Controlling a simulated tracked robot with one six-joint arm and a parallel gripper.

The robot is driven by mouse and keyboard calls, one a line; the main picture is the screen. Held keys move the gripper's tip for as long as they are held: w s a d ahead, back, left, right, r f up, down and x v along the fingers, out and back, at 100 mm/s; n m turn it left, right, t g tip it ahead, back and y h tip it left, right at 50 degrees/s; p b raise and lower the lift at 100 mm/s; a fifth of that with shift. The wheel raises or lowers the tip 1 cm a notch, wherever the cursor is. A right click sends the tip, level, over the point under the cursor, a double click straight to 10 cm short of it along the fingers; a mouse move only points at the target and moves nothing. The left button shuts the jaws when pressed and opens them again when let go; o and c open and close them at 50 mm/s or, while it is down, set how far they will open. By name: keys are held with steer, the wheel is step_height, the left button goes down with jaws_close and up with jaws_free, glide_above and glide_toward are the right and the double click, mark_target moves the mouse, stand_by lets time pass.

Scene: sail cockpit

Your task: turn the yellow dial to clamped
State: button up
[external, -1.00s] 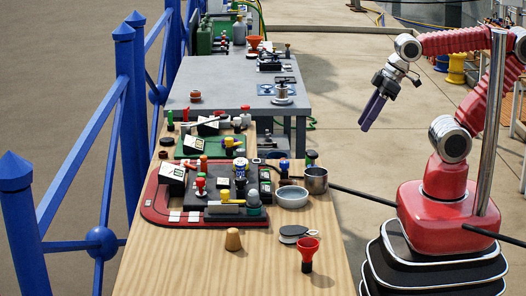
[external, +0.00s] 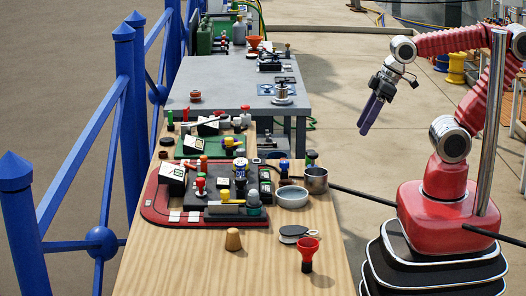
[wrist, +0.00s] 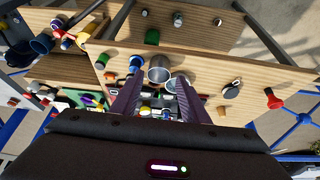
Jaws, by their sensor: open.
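My gripper (external: 371,114) is open and empty, in the air to the right of the wooden table, fingers pointing down. Its two purple fingers also frame the wrist view (wrist: 157,98). A red-rimmed board (external: 150,205) on the table carries several controls. Small yellow parts show there: a yellow lever-like piece (external: 226,196) and a yellow top on a white-and-blue piece (external: 240,161). Another yellow piece (external: 229,143) is on the green board (external: 189,151) behind. I cannot tell which one is the dial, nor read its marks. My gripper touches none of them.
A blue railing (external: 128,90) runs along the left. The floor between table and arm is clear.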

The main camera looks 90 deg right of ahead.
steer(key=w+d+f+m+g, duration=0.2)
steer(key=w+d, duration=0.7)
steer(key=w, duration=0.4)
steer(key=r+t+h, duration=0.1)
steer(key=r, duration=0.1)
glide_above(231, 139)
steer(key=s+a, duration=0.1)
steer(key=s, duration=0.4)
steer(key=shift+f+m, duration=0.3)
steer(key=x, duration=1.4)
steer(key=shift+w+r, duration=0.1)
